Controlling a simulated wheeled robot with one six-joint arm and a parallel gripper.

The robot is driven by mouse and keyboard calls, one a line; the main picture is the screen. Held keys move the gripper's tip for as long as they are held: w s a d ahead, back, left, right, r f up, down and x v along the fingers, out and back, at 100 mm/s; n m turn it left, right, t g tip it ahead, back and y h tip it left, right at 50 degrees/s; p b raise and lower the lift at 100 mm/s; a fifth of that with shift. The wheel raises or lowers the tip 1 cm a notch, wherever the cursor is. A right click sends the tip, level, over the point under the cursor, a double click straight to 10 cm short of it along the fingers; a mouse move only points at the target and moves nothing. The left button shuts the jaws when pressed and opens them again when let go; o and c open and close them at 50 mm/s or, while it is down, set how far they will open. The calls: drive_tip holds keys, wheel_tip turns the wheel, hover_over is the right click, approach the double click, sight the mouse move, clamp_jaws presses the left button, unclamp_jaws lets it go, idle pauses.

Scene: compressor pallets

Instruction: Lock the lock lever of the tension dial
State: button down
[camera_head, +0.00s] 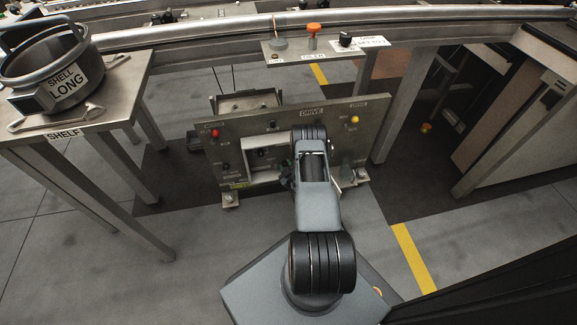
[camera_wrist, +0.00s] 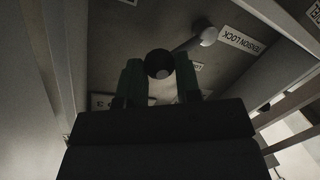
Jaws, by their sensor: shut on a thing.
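The lock lever (camera_wrist: 208,36) shows in the wrist view as a rod with a pale ball end, beside an upside-down "TENSION LOCK" label (camera_wrist: 243,39). Its other end runs behind a dark round knob (camera_wrist: 158,61). My gripper (camera_wrist: 159,72) has its green fingers on either side of this knob and is shut on it. I cannot tell whether the knob is the tension dial or part of the lever. In the head view my arm covers the middle of the grey "DRIVE" panel (camera_head: 290,115), and the lever cannot be made out there.
The panel carries a red button (camera_head: 215,133) and a yellow button (camera_head: 354,119). A ledge (camera_head: 290,57) with an orange knob (camera_head: 313,28) lies behind. Floor is open at front left.

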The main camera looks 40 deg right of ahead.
drive_tip(key=shift+w+a+r+n+h+p, duration=0.15)
drive_tip(key=shift+w+a+r+n, duration=0.2)
drive_tip(key=shift+n, duration=0.4)
drive_tip(key=shift+w+a+r+n+h+p, duration=0.1)
drive_tip(key=shift+w+a+r+n+h, duration=0.2)
drive_tip(key=shift+n, duration=0.5)
drive_tip(key=shift+w+a+r+n+h+p, duration=0.1)
drive_tip(key=shift+w+a+r+n, duration=0.25)
drive_tip(key=shift+n, duration=0.4)
drive_tip(key=shift+s+a+g, duration=0.1)
drive_tip(key=shift+g, duration=0.2)
drive_tip(key=c, duration=0.8)
unclamp_jaws()
drive_tip(key=shift+f, duration=0.15)
drive_tip(key=shift+s, duration=0.55)
drive_tip(key=p+v, duration=0.4)
drive_tip(key=v, duration=0.9)
drive_tip(key=shift+a+p, duration=0.1)
drive_tip(key=shift+p, duration=0.2)
